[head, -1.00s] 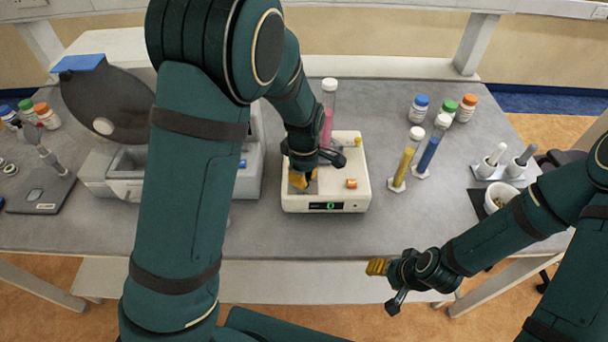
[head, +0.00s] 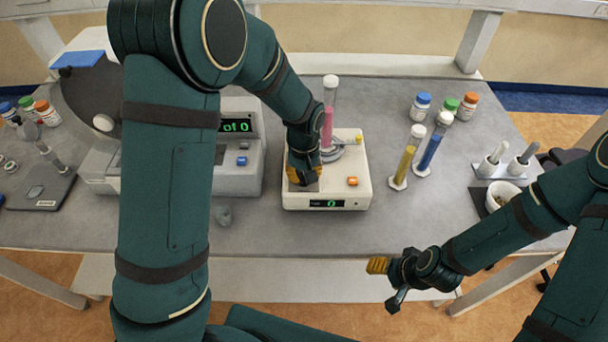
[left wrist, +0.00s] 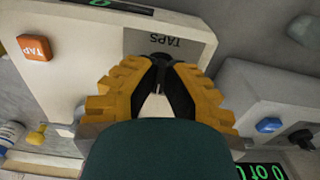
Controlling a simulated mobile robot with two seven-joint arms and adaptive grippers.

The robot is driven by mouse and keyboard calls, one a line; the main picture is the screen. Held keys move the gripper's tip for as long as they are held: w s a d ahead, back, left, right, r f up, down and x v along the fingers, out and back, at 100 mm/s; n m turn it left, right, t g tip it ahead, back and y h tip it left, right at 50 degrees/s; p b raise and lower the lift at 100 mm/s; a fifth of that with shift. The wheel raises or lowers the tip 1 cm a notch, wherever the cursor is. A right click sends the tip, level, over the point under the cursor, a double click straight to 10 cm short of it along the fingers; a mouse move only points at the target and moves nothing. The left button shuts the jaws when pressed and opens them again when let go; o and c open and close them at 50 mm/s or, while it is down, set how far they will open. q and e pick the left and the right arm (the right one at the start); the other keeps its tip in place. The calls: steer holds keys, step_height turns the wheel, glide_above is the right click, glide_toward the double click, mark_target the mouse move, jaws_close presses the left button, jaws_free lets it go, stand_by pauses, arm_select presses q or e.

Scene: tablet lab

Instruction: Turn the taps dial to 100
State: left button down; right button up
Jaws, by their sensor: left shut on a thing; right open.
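The cream tapping device (head: 355,172) stands on the bench in the head view, its green display (head: 331,203) reading 0. My left gripper (head: 304,176) is over the left of its top, shut on the taps dial. In the left wrist view the dark taps dial (left wrist: 160,62) shows partly between the yellow fingertips (left wrist: 160,75), beside the upside-down TAPS label (left wrist: 165,42). Most of the dial is hidden by the fingers. My right gripper (head: 378,266) is open and empty, in front of the bench edge.
An orange button (head: 352,181) sits on the device, right of my left gripper. A cylinder with pink contents (head: 328,125) stands at the device's back. Yellow (head: 404,165) and blue (head: 429,153) cylinders stand right. A grey instrument (head: 235,180) stands close left.

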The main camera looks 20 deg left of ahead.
arm_select(q)
steer(key=m, duration=0.4)
steer(key=shift+s+a+f+m+b, duration=0.1)
steer(key=shift+m+b, duration=0.2)
steer(key=m, duration=0.3)
steer(key=shift+m, duration=0.4)
steer(key=m, duration=0.3)
steer(key=shift+a, duration=0.1)
steer(key=shift+m, duration=1.9)
steer(key=c, duration=1)
jaws_free()
steer(key=shift+c, duration=0.2)
